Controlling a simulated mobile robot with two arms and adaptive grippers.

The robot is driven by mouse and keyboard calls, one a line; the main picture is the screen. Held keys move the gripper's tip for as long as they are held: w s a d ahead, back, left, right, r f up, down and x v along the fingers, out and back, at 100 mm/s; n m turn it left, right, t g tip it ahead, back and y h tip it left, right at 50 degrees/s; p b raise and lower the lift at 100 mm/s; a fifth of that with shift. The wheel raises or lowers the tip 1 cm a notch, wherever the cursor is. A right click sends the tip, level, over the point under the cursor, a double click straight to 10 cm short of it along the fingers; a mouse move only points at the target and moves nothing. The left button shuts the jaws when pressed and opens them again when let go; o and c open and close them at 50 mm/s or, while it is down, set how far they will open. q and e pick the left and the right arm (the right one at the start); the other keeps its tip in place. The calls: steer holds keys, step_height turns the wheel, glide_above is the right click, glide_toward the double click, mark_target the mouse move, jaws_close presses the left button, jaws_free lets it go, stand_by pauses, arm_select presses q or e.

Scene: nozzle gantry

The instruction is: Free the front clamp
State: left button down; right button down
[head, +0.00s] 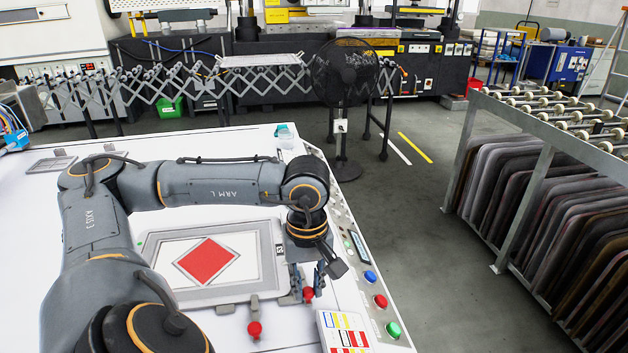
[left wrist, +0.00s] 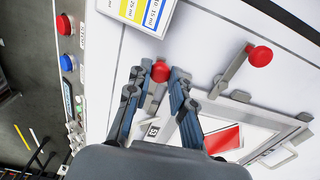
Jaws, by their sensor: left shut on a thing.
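A grey frame (head: 160,290) with a red diamond on a white field lies flat on the white table. My left gripper (head: 308,282) is over the frame's near right corner, shut on the red knob of the right clamp (head: 308,295). In the left wrist view this knob (left wrist: 159,72) shows between the two fingers. The other clamp's red knob (head: 255,330) stands clear of the gripper, and it also shows in the left wrist view (left wrist: 260,56). The right gripper is not in view.
A control strip with blue (head: 370,277), red (head: 380,301) and green (head: 393,329) buttons runs along the table's right edge. A label card (head: 345,333) lies close to the gripper. A fan (head: 345,75) stands behind the table, a rack (head: 545,130) to the right.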

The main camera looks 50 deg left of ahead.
arm_select(q)
steer(key=shift+s+a+m, duration=0.1)
steer(key=shift+m, duration=0.2)
steer(key=c, duration=1.2)
jaws_free()
steer(key=shift+o, duration=0.2)
step_height(320, 180, up, 12)
